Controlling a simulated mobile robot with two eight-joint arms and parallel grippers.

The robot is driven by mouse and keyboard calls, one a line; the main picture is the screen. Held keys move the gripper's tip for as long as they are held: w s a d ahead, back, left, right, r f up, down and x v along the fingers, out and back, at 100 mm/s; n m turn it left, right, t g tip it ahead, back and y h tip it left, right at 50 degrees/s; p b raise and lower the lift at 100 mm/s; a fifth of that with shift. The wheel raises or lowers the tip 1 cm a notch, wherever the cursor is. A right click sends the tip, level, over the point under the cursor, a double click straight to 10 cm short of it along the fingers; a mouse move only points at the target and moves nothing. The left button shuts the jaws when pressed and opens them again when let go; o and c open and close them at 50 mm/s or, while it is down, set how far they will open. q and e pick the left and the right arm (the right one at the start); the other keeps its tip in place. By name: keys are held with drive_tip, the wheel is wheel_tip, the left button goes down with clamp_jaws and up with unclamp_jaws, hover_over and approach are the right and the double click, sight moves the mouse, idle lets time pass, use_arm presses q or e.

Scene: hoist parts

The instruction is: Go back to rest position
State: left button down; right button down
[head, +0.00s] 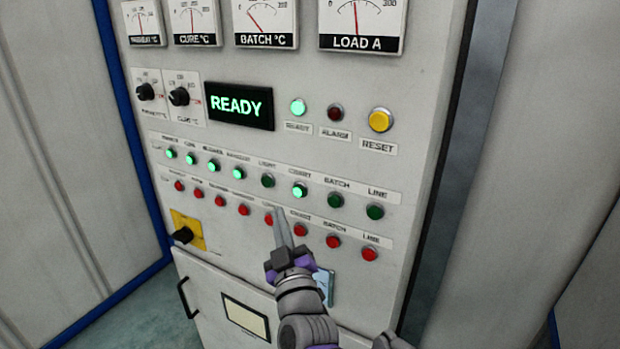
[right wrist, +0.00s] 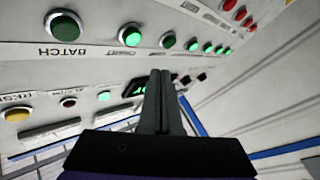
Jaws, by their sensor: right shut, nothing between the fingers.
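My right gripper (head: 280,212) is in front of the control panel (head: 420,120), its fingers pointing up at the lower button rows. Its fingers are together with nothing between them, as the right wrist view also shows (right wrist: 160,78). In the head view the fingertips overlap the red button row, near the red button (head: 269,219) under the LIGHT one. I cannot tell whether the tip touches the panel. The green CHART button (head: 300,190) is lit; the LIGHT (head: 268,181), BATCH (head: 336,200) and LINE (head: 375,212) green buttons are dark. My left gripper is not in view.
The display (head: 240,105) reads READY. A yellow RESET button (head: 381,119), several dials and two black knobs are higher up. Grey walls stand on both sides.

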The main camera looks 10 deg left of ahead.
drive_tip(key=s+d+f+m+g+h, duration=0.2)
drive_tip(key=s+d+f+g, duration=0.1)
drive_tip(key=d+f, duration=0.45)
drive_tip(key=s+d+f+m+g+h, duration=0.1)
drive_tip(key=s+d+f+g, duration=0.2)
drive_tip(key=d+f, duration=0.4)
drive_tip(key=s+d+f+m+g+h, duration=0.5)
drive_tip(key=s+d+f+m+g, duration=0.1)
drive_tip(key=s+d+f, duration=0.8)
drive_tip(key=s+d+g, duration=0.1)
drive_tip(key=s+d, duration=0.1)
drive_tip(key=s, duration=0.1)
drive_tip(key=shift+s+d+f+m+g, duration=0.25)
drive_tip(key=shift+d+f+m+g, duration=0.05)
drive_tip(key=shift+d+f+m, duration=0.1)
